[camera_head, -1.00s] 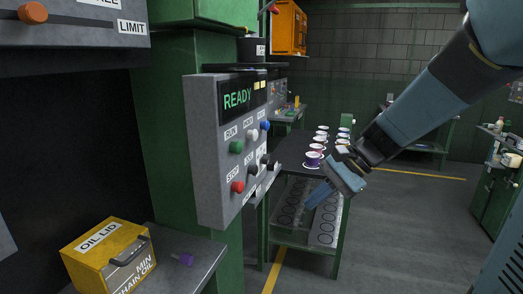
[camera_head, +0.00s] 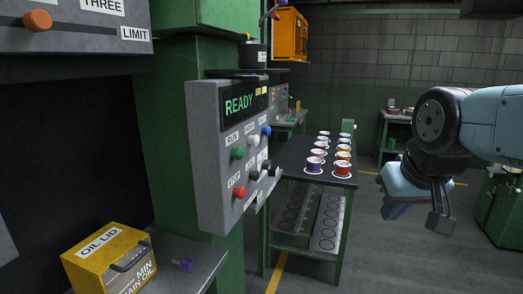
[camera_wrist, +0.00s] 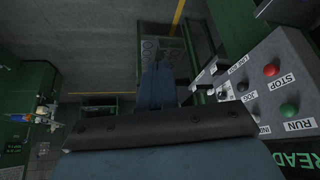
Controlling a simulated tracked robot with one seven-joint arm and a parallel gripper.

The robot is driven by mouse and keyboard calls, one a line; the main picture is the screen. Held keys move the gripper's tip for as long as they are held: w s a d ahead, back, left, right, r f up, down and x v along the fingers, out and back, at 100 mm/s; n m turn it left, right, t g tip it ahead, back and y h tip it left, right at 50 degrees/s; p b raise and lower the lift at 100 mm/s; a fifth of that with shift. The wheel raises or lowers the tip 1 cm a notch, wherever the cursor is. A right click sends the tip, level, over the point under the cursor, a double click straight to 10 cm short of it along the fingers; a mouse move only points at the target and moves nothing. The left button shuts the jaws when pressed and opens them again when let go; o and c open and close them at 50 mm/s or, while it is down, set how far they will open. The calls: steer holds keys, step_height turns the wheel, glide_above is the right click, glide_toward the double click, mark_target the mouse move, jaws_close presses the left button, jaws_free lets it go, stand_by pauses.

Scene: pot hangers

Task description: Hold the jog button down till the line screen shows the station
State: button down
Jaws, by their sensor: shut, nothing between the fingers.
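The grey control box (camera_head: 210,190) hangs on a green post, and its line screen (camera_head: 240,103) reads READY in green. Its face has a green RUN button (camera_head: 238,153), a red STOP button (camera_head: 238,192), white and blue buttons, and dark buttons (camera_head: 254,174). In the wrist view a JOG label (camera_wrist: 249,95) sits between a white button (camera_wrist: 252,105) and a dark button (camera_wrist: 243,86). Small labels beside it are hard to read. My gripper (camera_head: 392,211) is shut and empty, well right of the box and touching nothing.
A dark table (camera_head: 293,160) with several cups on saucers stands behind the box. The floor between the table and my arm is clear.

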mark_target(259, 176)
stand_by(0.6)
steer(key=w+a+f+m+g+y, duration=0.6)
steer(key=w+a+m+y, duration=0.4)
steer(key=w+a, duration=0.15)
steer(key=w+d+f+m+t+y, duration=0.1)
steer(key=w+f+m+t+y, duration=0.1)
steer(key=w+m, duration=0.4)
steer(key=w+d+f+m+t+y, duration=0.2)
steer(key=w+m+t+y, duration=0.2)
steer(key=w, duration=0.8)
steer(key=shift+m+y, duration=0.5)
steer(key=shift+m, duration=0.5)
steer(key=shift+s+f, duration=0.1)
steer(key=x, duration=1.4)
